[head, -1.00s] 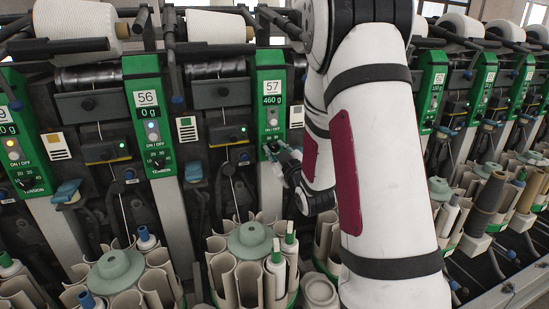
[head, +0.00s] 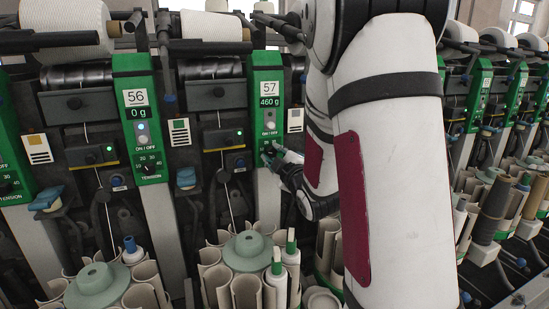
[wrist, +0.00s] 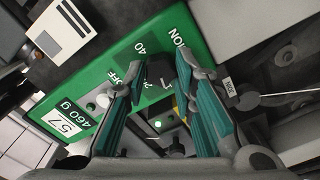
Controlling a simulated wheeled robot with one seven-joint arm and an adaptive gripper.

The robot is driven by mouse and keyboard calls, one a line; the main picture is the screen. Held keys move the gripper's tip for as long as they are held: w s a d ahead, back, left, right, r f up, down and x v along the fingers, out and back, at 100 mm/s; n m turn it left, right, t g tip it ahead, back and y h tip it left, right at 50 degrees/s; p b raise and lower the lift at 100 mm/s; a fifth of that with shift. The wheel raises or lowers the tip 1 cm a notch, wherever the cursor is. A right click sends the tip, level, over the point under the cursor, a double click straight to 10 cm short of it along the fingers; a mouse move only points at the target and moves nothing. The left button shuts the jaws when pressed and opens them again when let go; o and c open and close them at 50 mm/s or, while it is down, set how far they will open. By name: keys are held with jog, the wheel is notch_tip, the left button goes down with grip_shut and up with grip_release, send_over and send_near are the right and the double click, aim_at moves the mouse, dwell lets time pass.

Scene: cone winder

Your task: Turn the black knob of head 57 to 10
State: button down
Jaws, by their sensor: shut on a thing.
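The green panel of head 57 (head: 267,82) shows "57" and a display of 460 g in the head view. It also fills the left and middle of the wrist view (wrist: 100,82), turned on its side. The black knob (wrist: 160,68) sits low on this panel, between my fingertips. My gripper (wrist: 160,64) has teal finger pads on both sides of the knob and is shut on it. In the head view my gripper (head: 270,156) is at the panel's lower end and hides the knob. The knob's pointer cannot be read; a "40" mark shows beside it.
Head 56 (head: 145,115), showing 0 g, stands to the left with its own black knob. Below are round magazines with a grey-green hub (head: 248,248) and bobbins. More green head panels (head: 480,95) run off to the right, partly behind my white arm.

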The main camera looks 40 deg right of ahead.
jog(key=shift+a, duration=0.1)
jog(key=c, duration=1.3)
grip_release()
jog(key=shift+c, duration=0.2)
jog(key=shift+m+p, duration=0.3)
jog(key=shift+p, duration=0.2)
